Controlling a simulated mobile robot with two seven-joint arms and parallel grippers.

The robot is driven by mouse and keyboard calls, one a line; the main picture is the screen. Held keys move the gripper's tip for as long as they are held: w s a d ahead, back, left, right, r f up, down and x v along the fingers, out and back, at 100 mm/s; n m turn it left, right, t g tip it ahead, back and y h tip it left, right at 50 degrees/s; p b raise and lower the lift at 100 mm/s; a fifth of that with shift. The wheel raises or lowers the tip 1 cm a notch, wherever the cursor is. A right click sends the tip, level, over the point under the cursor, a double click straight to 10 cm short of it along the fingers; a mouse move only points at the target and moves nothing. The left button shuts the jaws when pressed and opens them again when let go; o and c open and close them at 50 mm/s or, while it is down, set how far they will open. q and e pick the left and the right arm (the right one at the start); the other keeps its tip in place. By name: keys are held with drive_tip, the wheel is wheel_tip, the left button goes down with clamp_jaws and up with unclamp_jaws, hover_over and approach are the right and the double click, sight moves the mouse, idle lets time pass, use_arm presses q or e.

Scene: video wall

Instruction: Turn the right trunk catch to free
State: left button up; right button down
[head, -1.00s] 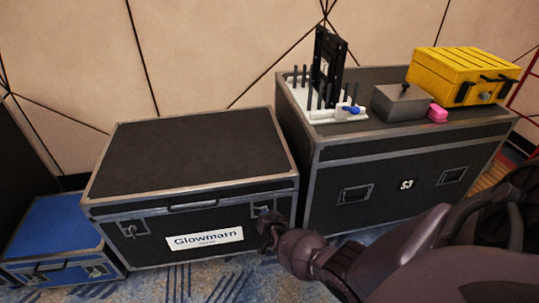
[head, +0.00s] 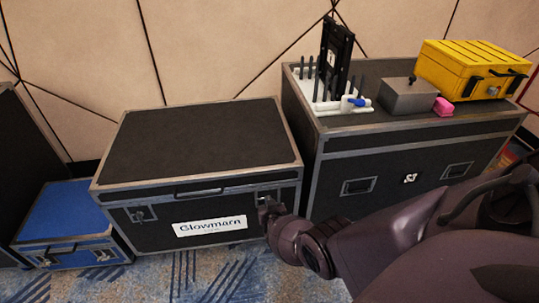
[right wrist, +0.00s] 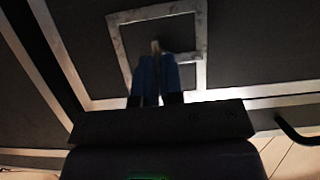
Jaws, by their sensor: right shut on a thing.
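The black trunk (head: 200,146) with metal edges and a white "Glowmarn" label (head: 210,226) stands closed at the middle left. My right gripper (head: 266,207) is at the right end of its front face, in front of the right catch. In the right wrist view my right gripper (right wrist: 156,62) has its blue fingers shut on the small knob of the right catch (right wrist: 156,46), inside a square metal frame. How far the catch is turned is hard to tell. The left catch (head: 140,214) shows on the front face. My left gripper is not in view.
A blue case (head: 62,212) stands left of the trunk. A larger black case (head: 410,140) to the right carries a white rack (head: 345,105), a grey box (head: 405,97), a pink block (head: 444,107) and a yellow case (head: 470,70). Carpet (head: 190,272) in front is clear.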

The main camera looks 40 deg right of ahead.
drive_tip(key=c, duration=1.3)
unclamp_jaws()
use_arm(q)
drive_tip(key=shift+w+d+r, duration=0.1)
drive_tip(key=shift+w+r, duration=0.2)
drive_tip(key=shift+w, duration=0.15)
use_arm(e)
drive_tip(key=shift+o, duration=0.2)
drive_tip(key=shift+r, duration=0.1)
use_arm(q)
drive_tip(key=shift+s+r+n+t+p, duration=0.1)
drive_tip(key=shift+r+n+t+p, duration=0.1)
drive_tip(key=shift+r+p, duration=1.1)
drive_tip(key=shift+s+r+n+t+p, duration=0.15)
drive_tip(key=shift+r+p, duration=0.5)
drive_tip(key=shift+p, duration=1.15)
use_arm(e)
drive_tip(key=v, duration=1)
drive_tip(key=shift+s+a, duration=0.2)
drive_tip(key=shift+s, duration=0.15)
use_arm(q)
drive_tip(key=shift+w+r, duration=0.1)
